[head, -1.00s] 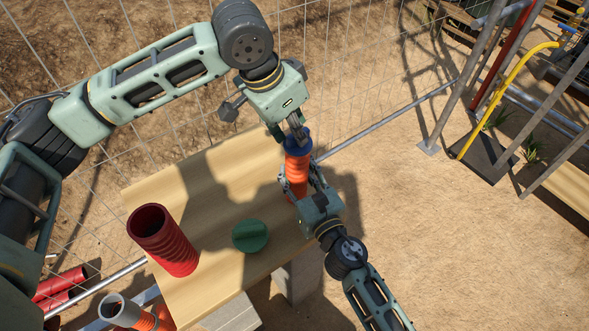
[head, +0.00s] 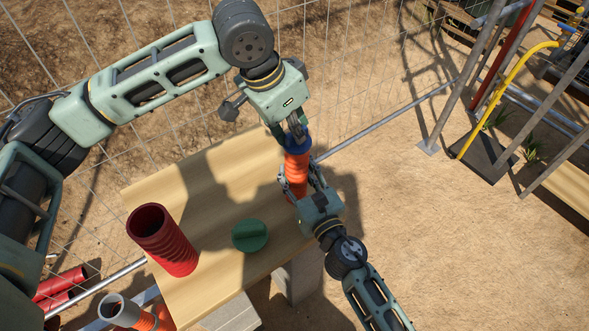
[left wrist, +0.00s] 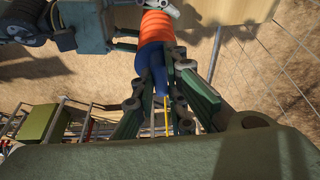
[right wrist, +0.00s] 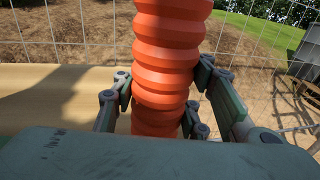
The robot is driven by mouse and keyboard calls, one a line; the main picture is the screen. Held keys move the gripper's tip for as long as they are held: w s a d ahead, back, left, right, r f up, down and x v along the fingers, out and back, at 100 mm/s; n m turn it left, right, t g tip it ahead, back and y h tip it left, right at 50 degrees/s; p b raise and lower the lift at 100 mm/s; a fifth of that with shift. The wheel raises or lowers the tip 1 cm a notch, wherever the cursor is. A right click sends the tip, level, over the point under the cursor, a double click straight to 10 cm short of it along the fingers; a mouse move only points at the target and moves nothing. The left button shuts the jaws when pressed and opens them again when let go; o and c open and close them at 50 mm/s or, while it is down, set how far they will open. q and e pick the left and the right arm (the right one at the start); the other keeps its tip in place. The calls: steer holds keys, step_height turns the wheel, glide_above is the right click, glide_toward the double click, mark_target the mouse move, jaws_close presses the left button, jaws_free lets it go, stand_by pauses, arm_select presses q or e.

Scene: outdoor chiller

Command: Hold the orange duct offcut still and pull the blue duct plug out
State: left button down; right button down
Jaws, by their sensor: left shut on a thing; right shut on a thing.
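The orange duct offcut (head: 297,172) stands upright near the right edge of the wooden board. My right gripper (head: 306,186) is shut on it from the front right; in the right wrist view the ribbed orange duct (right wrist: 168,60) stands between the fingers. The blue duct plug (head: 298,145) sits at the top end of the orange duct. My left gripper (head: 296,134) is shut on the plug from above. In the left wrist view the blue plug (left wrist: 152,66) lies between the fingers and meets the orange duct (left wrist: 156,28). How deep the plug sits is hidden.
A red ribbed duct (head: 168,243) and a green plug (head: 249,235) stand on the wooden board (head: 205,275). A wire fence (head: 340,90) runs behind the board. More red and orange pipes (head: 120,312) lie at the lower left. Sandy ground is open to the right.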

arm_select(q)
steer(key=shift+w+a, duration=0.1)
arm_select(e)
steer(key=shift+a, duration=0.1)
arm_select(q)
steer(key=shift+w+r, duration=0.15)
steer(key=shift+r, duration=3.2)
steer(key=c, duration=2.4)
jaws_free()
jaws_close()
arm_select(e)
steer(key=shift+f, duration=0.1)
steer(key=c, duration=1)
jaws_free()
